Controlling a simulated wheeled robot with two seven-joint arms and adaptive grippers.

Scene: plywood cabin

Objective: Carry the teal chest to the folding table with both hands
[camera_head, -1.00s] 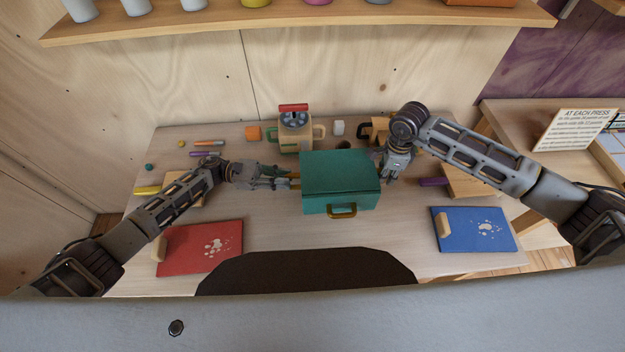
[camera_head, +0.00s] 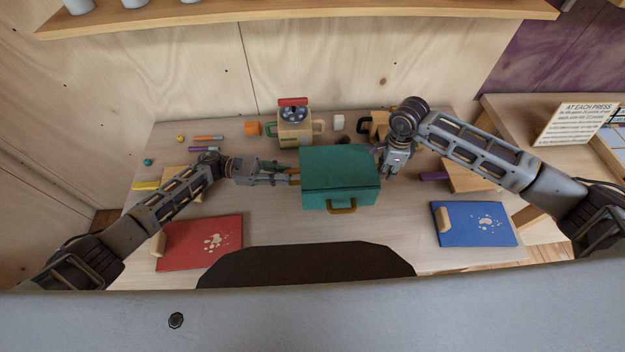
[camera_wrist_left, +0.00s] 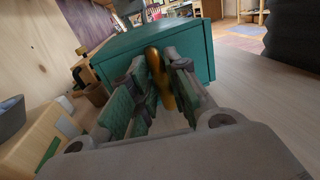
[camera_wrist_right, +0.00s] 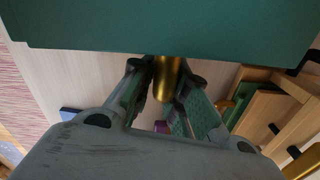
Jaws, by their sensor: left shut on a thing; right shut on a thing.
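The teal chest (camera_head: 338,170) is in the middle of the head view, over the pale wooden table, with a brass handle (camera_head: 342,206) on its front face. My left gripper (camera_head: 292,176) is at the chest's left side. In the left wrist view its fingers are shut on a brass side handle (camera_wrist_left: 160,78) of the chest (camera_wrist_left: 150,48). My right gripper (camera_head: 384,166) is at the chest's right side. In the right wrist view its fingers are shut on another brass handle (camera_wrist_right: 168,78) below the teal wall (camera_wrist_right: 180,28). I cannot tell whether the chest's underside touches the table.
A red board (camera_head: 200,242) lies front left and a blue board (camera_head: 474,224) front right. A beige device with a red top (camera_head: 294,124) stands behind the chest. A side table (camera_head: 515,122) with a sign stands at right.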

